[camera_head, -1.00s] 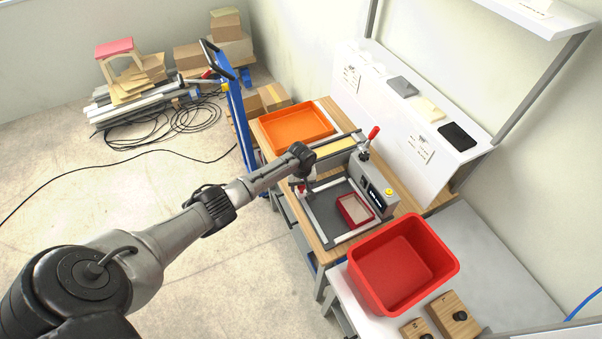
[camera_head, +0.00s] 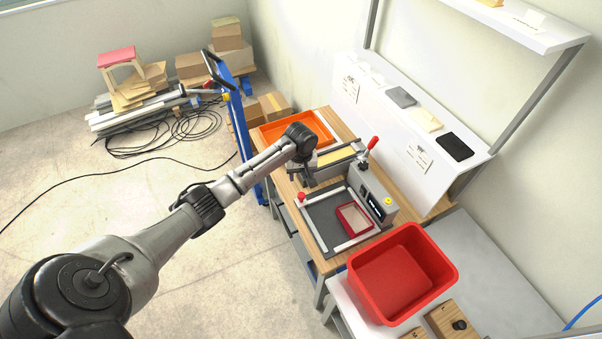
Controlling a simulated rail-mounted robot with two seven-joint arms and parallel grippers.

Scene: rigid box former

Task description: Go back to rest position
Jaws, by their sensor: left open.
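My left arm comes in from the left and reaches over the workbench. My left gripper (camera_head: 306,176) points down above the bench's left part, between the orange tray and the box former, and is open. I see nothing held in it, though its wrist hides part of the view. The box former (camera_head: 371,190) stands on the wooden bench (camera_head: 279,183), with a dark plate and a red-handled clamp. A small red box frame (camera_head: 355,217) lies on the plate. My right gripper is not in view.
An orange tray (camera_head: 325,128) lies at the back of the bench, partly behind my wrist. A red bin (camera_head: 435,252) stands on the grey table (camera_head: 500,285) at the right. A blue trolley (camera_head: 238,130) stands behind the bench.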

